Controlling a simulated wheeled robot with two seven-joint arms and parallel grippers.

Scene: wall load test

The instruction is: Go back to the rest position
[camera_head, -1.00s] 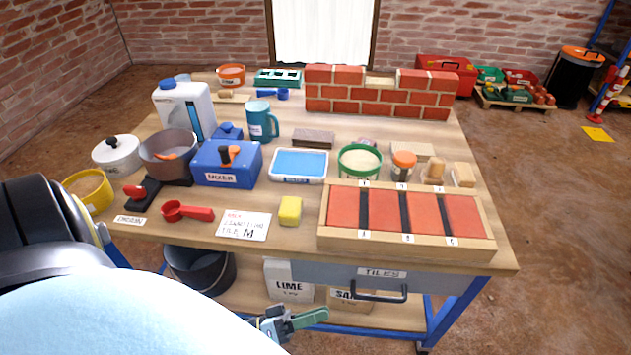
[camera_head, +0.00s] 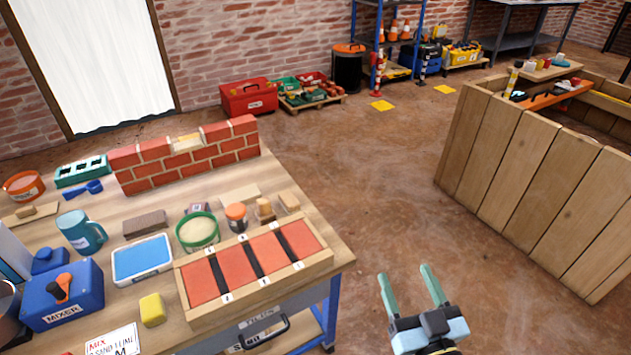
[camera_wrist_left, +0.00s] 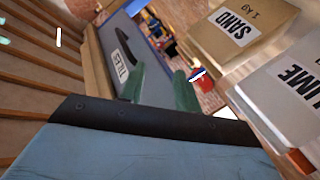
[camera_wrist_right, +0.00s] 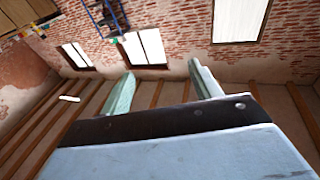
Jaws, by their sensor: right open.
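My right gripper (camera_head: 408,290) is at the lower right of the head view, beyond the table's right end. Its pale green fingers are well apart with nothing between them. In the right wrist view (camera_wrist_right: 160,75) the open fingers point towards the brick wall and windows. My left gripper is out of the head view.
The workbench (camera_head: 335,262) at left carries a small brick wall (camera_head: 190,160), a tile tray (camera_head: 320,265), a blue mixer (camera_head: 65,295) and a yellow sponge (camera_head: 152,310). A wooden enclosure (camera_head: 530,180) stands at right. The floor between (camera_head: 375,190) is clear.

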